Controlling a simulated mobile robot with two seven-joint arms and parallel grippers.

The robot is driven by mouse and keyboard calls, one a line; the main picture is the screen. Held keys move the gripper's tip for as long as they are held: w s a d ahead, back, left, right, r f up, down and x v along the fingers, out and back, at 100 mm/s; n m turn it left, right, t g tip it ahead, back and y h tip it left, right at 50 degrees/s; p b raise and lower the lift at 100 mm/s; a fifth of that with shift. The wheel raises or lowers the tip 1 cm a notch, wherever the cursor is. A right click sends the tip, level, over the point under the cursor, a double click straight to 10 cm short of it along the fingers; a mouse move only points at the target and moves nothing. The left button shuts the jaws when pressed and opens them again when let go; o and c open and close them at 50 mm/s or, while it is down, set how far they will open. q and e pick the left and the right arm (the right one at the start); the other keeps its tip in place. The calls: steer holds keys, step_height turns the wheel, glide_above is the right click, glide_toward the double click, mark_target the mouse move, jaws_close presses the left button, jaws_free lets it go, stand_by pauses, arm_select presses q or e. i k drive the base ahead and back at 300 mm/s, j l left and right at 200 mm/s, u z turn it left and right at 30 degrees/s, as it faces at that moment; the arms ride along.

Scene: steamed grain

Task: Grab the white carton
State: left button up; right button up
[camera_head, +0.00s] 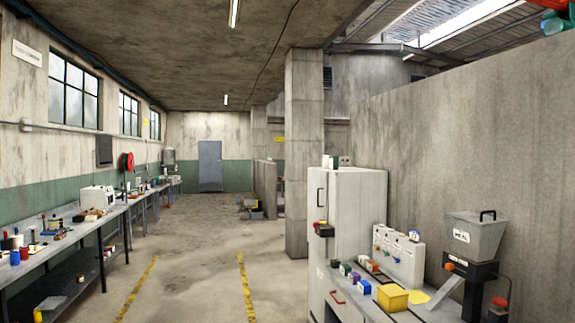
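No gripper of mine shows in the head view. I cannot make out for certain which thing is the white carton. A row of small boxes (354,277) stands on the workbench at the lower right, with blue, purple and green among their colours. They are too small to tell apart well. A yellow box (392,298) stands at the near end of this row.
A tall white cabinet (350,215) and a white control panel (398,257) stand by the right wall. A grey hopper machine (474,240) is at the far right. A long cluttered bench (60,242) lines the left. The concrete floor (195,265) between is clear.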

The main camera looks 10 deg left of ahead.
mark_target(325, 159)
steer(key=i+j+u, duration=0.15)
steer(key=i+u, duration=0.15)
steer(key=i, duration=0.45)
steer(key=i+u, duration=0.2)
steer(key=i, duration=3.05)
steer(key=i+z, duration=0.15)
steer(key=i, duration=0.35)
steer(key=i+j+z, duration=0.15)
steer(key=i, duration=0.35)
steer(key=i+j+z, duration=0.2)
steer(key=i, duration=0.3)
steer(key=i+j+z, duration=0.15)
steer(key=i+z, duration=0.25)
steer(key=i+j+z, duration=0.2)
steer(key=z, duration=0.2)
steer(key=i+j+z, duration=0.2)
steer(key=j+z, duration=0.25)
steer(key=i+j+z, duration=0.2)
steer(key=z, duration=0.2)
steer(key=i+j+z, duration=0.1)
steer(key=j+z, duration=0.3)
steer(key=j, duration=0.15)
steer(key=j+z, duration=0.3)
steer(key=j, duration=0.2)
steer(key=j+z, duration=0.35)
steer(key=j, duration=0.15)
